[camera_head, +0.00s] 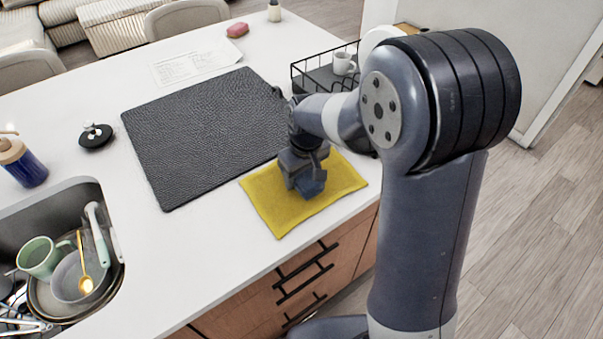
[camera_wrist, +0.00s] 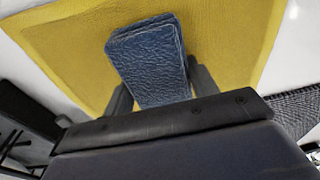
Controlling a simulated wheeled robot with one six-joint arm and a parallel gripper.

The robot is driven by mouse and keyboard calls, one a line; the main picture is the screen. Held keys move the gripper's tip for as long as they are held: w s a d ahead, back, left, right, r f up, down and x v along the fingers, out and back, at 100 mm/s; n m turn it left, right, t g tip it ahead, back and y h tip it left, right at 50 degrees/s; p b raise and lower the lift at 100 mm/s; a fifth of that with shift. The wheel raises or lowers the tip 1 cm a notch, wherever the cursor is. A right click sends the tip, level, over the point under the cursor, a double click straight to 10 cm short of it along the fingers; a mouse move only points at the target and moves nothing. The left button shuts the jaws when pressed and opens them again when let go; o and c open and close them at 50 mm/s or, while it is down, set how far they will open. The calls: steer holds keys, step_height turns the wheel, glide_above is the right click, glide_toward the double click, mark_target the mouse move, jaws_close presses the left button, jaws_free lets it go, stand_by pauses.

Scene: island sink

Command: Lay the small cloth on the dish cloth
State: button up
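The small cloth, a dark blue folded block (camera_head: 313,187), is at my gripper over the yellow dish cloth (camera_head: 263,205). In the wrist view the small cloth (camera_wrist: 148,62) lies between the two fingers of my gripper (camera_wrist: 160,90), which meet its left and right sides. The yellow cloth (camera_wrist: 70,45) fills the background behind it. The yellow cloth lies flat near the counter's front edge. Whether the small cloth touches it or hangs just above cannot be told. My gripper hides part of both cloths in the head view.
A black textured mat (camera_head: 205,135) lies left of the yellow cloth. A wire dish rack (camera_head: 315,75) with a cup (camera_head: 343,63) stands behind. A sink with dishes (camera_head: 60,265) is at lower left. White counter is free between sink and yellow cloth.

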mark_target(306, 175)
steer(key=o, duration=0.4)
steer(key=shift+s+d+f, duration=0.15)
steer(key=shift+s+f, duration=0.05)
steer(key=shift+f, duration=0.2)
steer(key=shift+o, duration=0.2)
steer(key=shift+r, duration=0.1)
steer(key=shift+r, duration=0.2)
step_height(306, 175, up, 13)
steer(key=shift+s+d+p, duration=0.3)
steer(key=shift+s+p, duration=0.05)
steer(key=shift+s, duration=0.05)
